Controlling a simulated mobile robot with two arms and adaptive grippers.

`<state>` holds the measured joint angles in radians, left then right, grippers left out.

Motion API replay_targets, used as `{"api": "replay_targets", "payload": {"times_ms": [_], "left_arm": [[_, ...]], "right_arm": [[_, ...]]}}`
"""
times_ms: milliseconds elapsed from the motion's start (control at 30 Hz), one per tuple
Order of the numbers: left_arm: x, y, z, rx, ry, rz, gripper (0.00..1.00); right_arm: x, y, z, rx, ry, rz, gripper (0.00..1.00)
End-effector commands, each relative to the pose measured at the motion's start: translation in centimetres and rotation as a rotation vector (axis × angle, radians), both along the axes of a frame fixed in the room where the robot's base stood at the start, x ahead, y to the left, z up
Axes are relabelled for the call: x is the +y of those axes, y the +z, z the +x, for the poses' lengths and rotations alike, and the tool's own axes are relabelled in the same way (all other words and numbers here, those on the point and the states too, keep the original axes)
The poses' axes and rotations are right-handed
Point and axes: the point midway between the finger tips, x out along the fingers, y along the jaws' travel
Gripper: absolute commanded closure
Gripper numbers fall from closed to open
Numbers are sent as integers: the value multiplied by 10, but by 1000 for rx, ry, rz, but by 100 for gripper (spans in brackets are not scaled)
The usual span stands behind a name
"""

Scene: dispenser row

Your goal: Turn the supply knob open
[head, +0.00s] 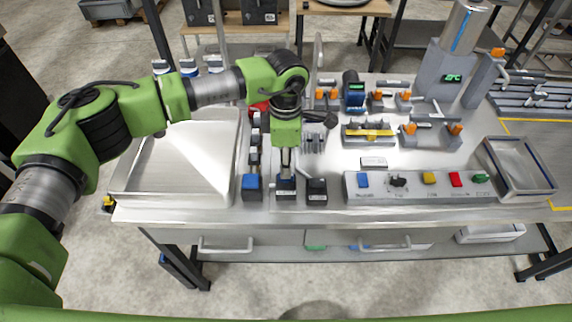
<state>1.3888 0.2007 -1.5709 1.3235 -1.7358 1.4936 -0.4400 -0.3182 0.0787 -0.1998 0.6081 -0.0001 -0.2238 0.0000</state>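Which part is the supply knob I cannot tell for sure, as the labels are too small to read. A black knob (398,181) sits on the grey control panel (420,194) at the right front of the table, second from the left. A green knob-like control (480,178) is at the panel's right end. My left gripper (287,168) points down over the middle of the table, above a small black block (286,188), left of the panel and apart from its controls. Its fingers look close together; whether they hold anything is unclear. My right gripper is not in view.
A blue-topped block (252,185) and another black block (317,190) flank my gripper. A shallow metal tray (185,160) lies left, another tray (522,168) right. Fixtures with orange clamps (431,131) and a tall grey cylinder machine (452,62) stand behind the panel.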

Motion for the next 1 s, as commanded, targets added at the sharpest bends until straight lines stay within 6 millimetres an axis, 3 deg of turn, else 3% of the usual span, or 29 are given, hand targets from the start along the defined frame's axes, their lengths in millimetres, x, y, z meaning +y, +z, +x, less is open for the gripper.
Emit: {"api": "replay_targets", "payload": {"times_ms": [100,233,633,733,1000], "left_arm": [[0,-18,-1,3,0,1,73],[-1,-32,-1,1,0,0,73],[-1,-41,-1,0,-1,-1,73],[-1,-41,-1,0,-1,-1,99],[-1,-41,0,0,3,-2,100]], "right_arm": [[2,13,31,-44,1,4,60],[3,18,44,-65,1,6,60],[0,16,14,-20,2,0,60],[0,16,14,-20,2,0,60],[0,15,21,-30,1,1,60]]}}
